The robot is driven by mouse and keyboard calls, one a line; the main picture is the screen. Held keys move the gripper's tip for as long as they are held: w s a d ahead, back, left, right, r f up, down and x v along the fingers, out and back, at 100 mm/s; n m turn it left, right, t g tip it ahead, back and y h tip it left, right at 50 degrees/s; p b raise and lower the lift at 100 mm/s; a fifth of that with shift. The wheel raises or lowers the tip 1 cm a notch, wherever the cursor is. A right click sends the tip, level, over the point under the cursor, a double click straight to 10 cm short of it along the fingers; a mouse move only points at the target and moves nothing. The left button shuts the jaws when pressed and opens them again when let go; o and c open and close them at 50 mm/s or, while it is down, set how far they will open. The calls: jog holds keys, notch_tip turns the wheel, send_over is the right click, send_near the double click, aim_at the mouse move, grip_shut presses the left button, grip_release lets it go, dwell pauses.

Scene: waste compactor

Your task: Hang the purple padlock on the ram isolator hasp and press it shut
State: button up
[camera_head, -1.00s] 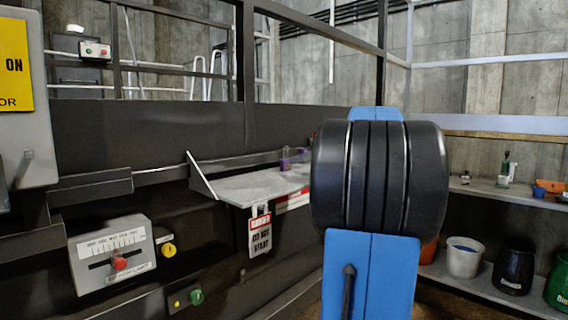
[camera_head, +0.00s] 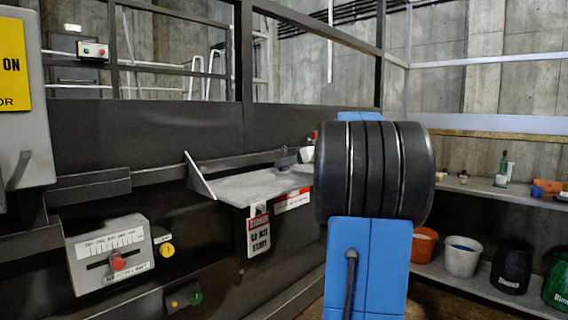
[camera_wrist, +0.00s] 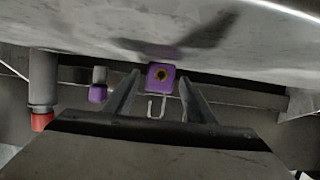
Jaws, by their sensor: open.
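The purple padlock (camera_wrist: 161,77) shows in the wrist view, with a dark round mark on its body and its pale U-shaped shackle (camera_wrist: 156,107) pointing down in the picture. My gripper (camera_wrist: 160,86) is open, with one finger on each side of the padlock; I cannot tell whether either finger touches it. A second, smaller purple piece (camera_wrist: 97,93) with a grey top is left of the fingers. In the head view my arm hides much of the grey shelf's right end, and the padlock is not clear there. I cannot pick out the ram isolator hasp.
The grey shelf (camera_head: 245,186) carries a hanging danger tag (camera_head: 258,233). A grey control box (camera_head: 110,254) with a red knob is at left. A grey cylinder with a red end (camera_wrist: 42,92) stands near my gripper. Buckets (camera_head: 461,257) line the right shelf.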

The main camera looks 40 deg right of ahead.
jog(key=c, duration=0.9)
jog(key=shift+r, duration=0.15)
jog(key=shift+r, duration=2.35)
jog(key=shift+f, duration=2.25)
